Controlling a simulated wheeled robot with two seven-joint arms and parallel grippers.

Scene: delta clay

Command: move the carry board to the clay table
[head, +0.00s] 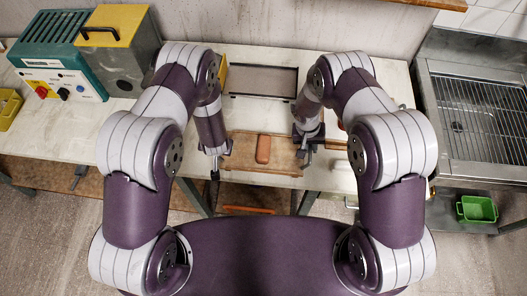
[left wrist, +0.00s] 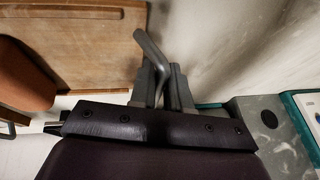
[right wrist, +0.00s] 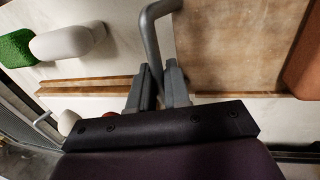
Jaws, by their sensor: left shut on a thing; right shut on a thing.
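The carry board (head: 240,151) is a flat wooden board with grey bar handles at its left and right ends. A reddish-brown clay block (head: 263,149) lies on it near the middle. My left gripper (head: 215,158) is at the board's left end, and in the left wrist view it is shut on a grey handle (left wrist: 150,50). My right gripper (head: 306,146) is at the right end, and in the right wrist view it is shut on the other grey handle (right wrist: 152,35). Whether the board touches the table below cannot be told.
The board is over a pale table (head: 70,140). A dark shallow tray (head: 262,82) lies behind it by the wall. A teal machine (head: 58,55) and a grey box (head: 118,48) stand at left. A metal sink (head: 480,115) and a green basket (head: 477,209) are at right.

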